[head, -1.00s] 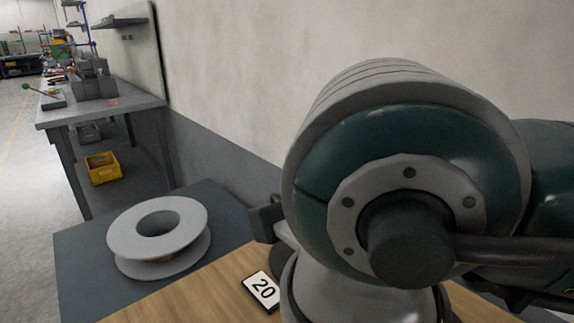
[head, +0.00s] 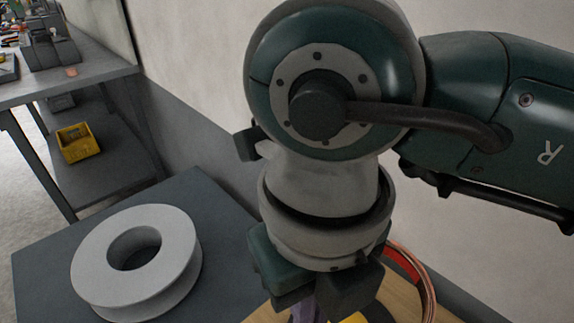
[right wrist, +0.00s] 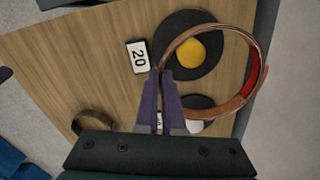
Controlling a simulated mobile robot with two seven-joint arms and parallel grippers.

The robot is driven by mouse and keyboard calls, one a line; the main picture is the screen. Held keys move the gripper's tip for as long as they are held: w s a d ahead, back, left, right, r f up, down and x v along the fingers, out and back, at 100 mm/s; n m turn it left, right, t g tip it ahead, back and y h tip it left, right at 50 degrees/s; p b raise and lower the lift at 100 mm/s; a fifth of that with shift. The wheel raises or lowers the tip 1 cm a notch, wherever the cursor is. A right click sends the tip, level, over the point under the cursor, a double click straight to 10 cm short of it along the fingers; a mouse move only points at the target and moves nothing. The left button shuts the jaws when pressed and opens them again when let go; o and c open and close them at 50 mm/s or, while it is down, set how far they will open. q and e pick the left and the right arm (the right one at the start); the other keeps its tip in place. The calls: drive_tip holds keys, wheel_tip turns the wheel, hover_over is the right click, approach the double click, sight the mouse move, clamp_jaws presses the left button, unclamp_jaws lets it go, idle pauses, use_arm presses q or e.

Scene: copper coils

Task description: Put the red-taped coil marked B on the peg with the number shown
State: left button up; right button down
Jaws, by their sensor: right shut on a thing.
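In the right wrist view my right gripper (right wrist: 160,75) is shut on the rim of a copper coil (right wrist: 262,72) with red tape (right wrist: 249,82) on its inside. No letter B shows on it. The coil's ring encircles the yellow top of a peg (right wrist: 187,50) in this view; whether it is above or around the peg I cannot tell. In the head view the coil (head: 427,290) shows partly behind my right gripper (head: 305,312). My left gripper is not in view.
A second black disc (right wrist: 193,102) with a white-topped peg (right wrist: 194,127) is partly hidden behind the gripper. A brown ring (right wrist: 92,112) lies at the wooden top's lower left. A grey spool (head: 90,255) sits on a dark surface (head: 210,205) at left. A wall stands behind.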

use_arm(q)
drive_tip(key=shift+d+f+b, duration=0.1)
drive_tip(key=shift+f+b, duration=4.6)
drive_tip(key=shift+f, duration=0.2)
use_arm(e)
drive_tip(key=shift+f, duration=5.6)
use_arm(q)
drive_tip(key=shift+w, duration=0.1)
use_arm(e)
drive_tip(key=c, duration=1)
unclamp_jaws()
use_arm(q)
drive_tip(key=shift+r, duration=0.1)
use_arm(e)
drive_tip(key=shift+o, duration=0.2)
drive_tip(key=shift+r, duration=0.1)
